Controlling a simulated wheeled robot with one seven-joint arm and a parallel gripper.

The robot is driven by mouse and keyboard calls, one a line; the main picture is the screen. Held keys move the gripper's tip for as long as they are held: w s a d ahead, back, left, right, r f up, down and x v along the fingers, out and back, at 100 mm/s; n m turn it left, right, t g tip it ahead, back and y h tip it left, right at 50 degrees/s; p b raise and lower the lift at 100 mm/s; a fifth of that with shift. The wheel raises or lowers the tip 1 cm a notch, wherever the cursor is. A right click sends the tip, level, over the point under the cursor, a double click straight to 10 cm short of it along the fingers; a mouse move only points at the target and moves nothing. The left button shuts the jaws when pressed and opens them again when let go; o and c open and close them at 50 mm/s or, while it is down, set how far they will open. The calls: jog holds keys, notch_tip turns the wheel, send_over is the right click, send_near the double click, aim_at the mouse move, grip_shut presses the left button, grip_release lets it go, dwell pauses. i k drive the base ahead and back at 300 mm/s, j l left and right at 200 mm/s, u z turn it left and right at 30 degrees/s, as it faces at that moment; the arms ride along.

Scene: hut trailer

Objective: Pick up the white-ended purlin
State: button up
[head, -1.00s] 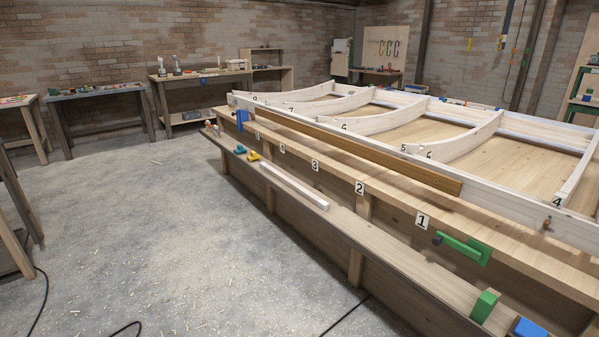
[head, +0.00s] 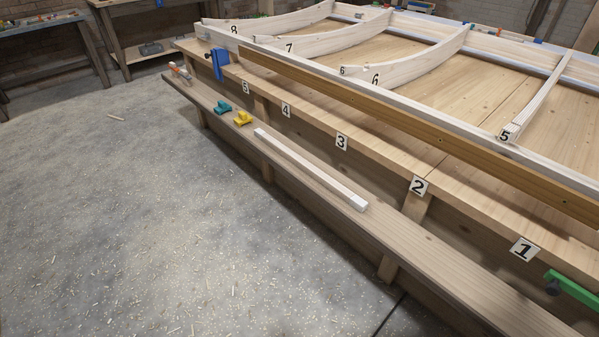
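The white-ended purlin (head: 308,167) is a long, slim, pale bar with a bright white near end. It lies lengthwise on the low wooden shelf (head: 330,205) that runs along the side of the workbench. Nothing touches it from above. My gripper is not in the head view, so its state and its place relative to the purlin do not show.
Teal (head: 222,107) and yellow (head: 242,118) tools lie on the shelf beyond the purlin. A blue clamp (head: 219,64) and a green clamp (head: 572,287) sit on the bench edge. A brown beam (head: 400,125) runs above.

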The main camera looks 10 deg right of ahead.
aim_at(358, 203)
jog(key=i+j+z, duration=0.1)
jog(key=i+j, duration=0.4)
jog(key=i, duration=0.3)
jog(key=i+j+z, duration=0.1)
jog(key=i+j, duration=0.5)
jog(key=i, duration=0.2)
jog(key=i+j+z, duration=0.15)
jog(key=i+j, duration=0.5)
jog(key=i, duration=0.1)
